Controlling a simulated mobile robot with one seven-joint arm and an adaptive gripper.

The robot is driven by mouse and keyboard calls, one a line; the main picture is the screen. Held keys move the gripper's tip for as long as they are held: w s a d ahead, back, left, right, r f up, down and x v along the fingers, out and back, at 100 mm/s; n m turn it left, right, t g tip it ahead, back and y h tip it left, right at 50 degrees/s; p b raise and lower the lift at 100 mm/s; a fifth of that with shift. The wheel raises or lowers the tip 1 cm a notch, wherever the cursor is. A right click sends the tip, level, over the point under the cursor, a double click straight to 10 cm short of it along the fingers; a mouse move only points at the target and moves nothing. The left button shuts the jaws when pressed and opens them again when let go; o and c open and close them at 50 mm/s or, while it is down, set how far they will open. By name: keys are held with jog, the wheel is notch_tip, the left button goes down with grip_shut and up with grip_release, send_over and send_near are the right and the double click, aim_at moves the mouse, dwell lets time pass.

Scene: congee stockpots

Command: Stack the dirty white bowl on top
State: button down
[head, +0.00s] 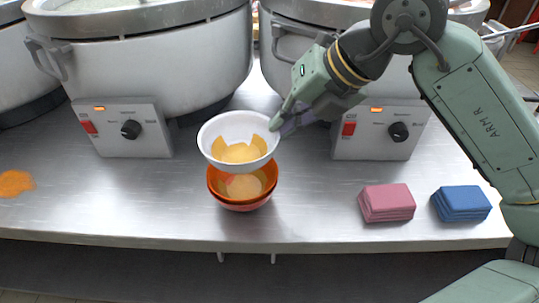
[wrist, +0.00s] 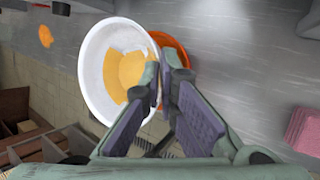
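The white bowl (head: 238,132) has orange-yellow residue inside and is held above the orange bowls, tilted slightly toward the head camera. My gripper (head: 282,122) is shut on its right rim. In the wrist view the white bowl (wrist: 98,72) shows at the left of the fingers (wrist: 160,85), with the rim between them. The stacked orange bowls (head: 243,199) sit on the steel counter directly below, partly covered by the white bowl; residue shows in the upper one. An orange bowl edge (wrist: 178,48) also shows behind the fingers in the wrist view.
Large stockpot cookers (head: 150,70) line the back of the steel counter (head: 130,205). A folded pink cloth stack (head: 386,203) and a blue one (head: 461,204) lie at the right. An orange spill (head: 15,183) is at the far left. The counter front edge is close to the bowls.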

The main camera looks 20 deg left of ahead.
notch_tip(320, 180, down, 7)
jog(key=shift+r+p, duration=0.15)
jog(key=shift+p, duration=0.2)
jog(key=shift+f+b, duration=0.45)
jog(key=shift+b, duration=0.2)
jog(key=c, duration=1.8)
grip_release()
jog(key=shift+r, duration=0.1)
jog(key=v, duration=1.2)
jog(key=shift+r, duration=0.4)
